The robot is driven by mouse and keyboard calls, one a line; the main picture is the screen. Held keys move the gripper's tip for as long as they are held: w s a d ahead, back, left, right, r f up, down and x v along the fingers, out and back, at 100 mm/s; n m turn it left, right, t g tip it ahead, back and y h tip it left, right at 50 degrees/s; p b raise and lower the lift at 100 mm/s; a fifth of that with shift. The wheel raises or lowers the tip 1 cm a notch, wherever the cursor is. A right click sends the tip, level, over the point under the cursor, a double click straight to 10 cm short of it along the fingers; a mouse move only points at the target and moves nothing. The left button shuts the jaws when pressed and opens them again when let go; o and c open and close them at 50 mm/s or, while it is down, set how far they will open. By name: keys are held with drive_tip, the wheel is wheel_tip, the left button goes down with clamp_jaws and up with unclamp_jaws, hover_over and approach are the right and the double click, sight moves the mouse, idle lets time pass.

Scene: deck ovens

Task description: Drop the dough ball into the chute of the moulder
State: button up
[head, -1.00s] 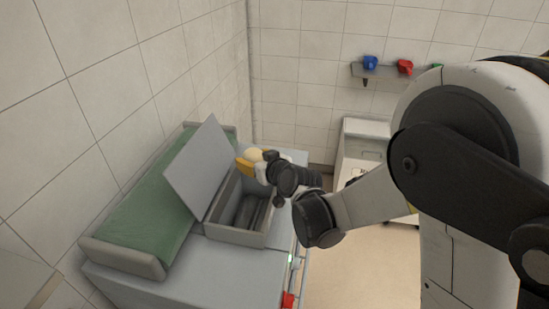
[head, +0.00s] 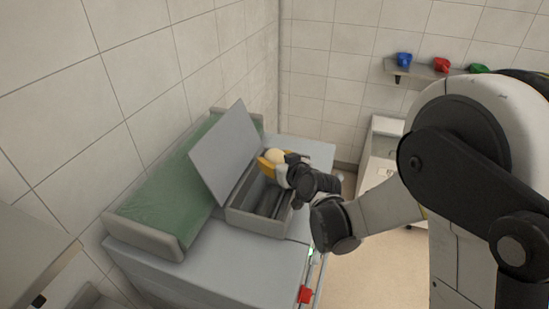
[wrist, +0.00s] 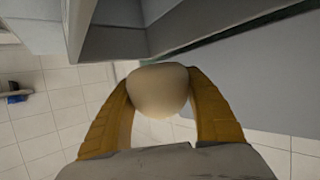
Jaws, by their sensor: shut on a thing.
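A pale dough ball (head: 275,156) is held between the yellow fingers of my gripper (head: 270,163). The wrist view shows the ball (wrist: 158,90) pinched between both fingertips. The moulder (head: 210,262) is a grey machine with a green belt on its left side. Its chute (head: 258,220) is an open-topped grey box with dark rollers inside, and a raised grey lid (head: 226,152) leans up at its left. In the head view my gripper is over the far end of the chute. How high the ball is above the rim I cannot tell.
A tiled wall stands to the left and behind. A red button (head: 305,294) is on the moulder's front right edge. A shelf (head: 425,70) with blue, red and green scoops hangs on the back wall, above a white cabinet (head: 385,125). Open floor lies to the right.

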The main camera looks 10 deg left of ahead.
drive_tip(key=o, duration=1.3)
drive_tip(key=v, duration=1.2)
drive_tip(key=s+d+f+m+g+h+b, duration=0.1)
drive_tip(key=s+d+f+b, duration=0.3)
drive_tip(key=d, duration=0.4)
drive_tip(key=s+d+f+m+g+h+b, duration=0.1)
drive_tip(key=s+d+f+m+h+b, duration=0.2)
drive_tip(key=s+d, duration=0.6)
drive_tip(key=s+d+f+m+g+h+b, duration=0.2)
drive_tip(key=s+d+f+m+h+b, duration=0.1)
drive_tip(key=s+d+f+b, duration=0.3)
drive_tip(key=shift+s+d+f+h+b, duration=0.15)
drive_tip(key=shift+s+d+b, duration=0.1)
drive_tip(key=shift+d+b, duration=0.45)
drive_tip(key=shift+s+d+f+h+b, duration=0.2)
drive_tip(key=shift+d+b, duration=0.3)
drive_tip(key=shift+b, duration=0.3)
